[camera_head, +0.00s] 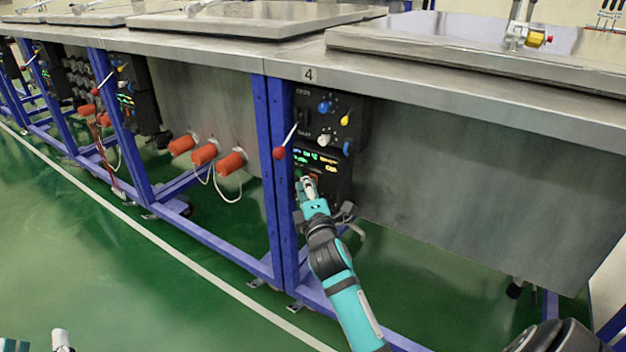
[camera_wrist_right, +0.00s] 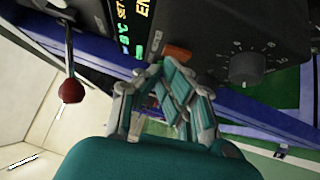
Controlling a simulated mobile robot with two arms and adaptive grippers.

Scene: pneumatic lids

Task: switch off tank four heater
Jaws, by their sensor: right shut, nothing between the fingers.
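The tank marked 4 (camera_head: 309,74) has a black control panel (camera_head: 338,168) under its top, with lit green and yellow displays. In the right wrist view, a small orange-red rocker switch (camera_wrist_right: 177,52) is on the panel, beside a lit green mark. My right gripper (camera_head: 305,184) is shut and empty at the lower part of the panel. Its fingertips (camera_wrist_right: 160,72) are close to the switch; I cannot tell whether they touch it. My left gripper (camera_head: 62,340) shows only partly at the bottom left corner, and its jaw opening is not clear.
A lever with a red ball (camera_head: 279,153) sticks out left of the panel and also shows in the right wrist view (camera_wrist_right: 71,90). Blue, yellow and white knobs (camera_head: 325,139) sit above. A black dial (camera_wrist_right: 245,68) is right of the switch. Blue frame legs (camera_head: 274,180) stand alongside.

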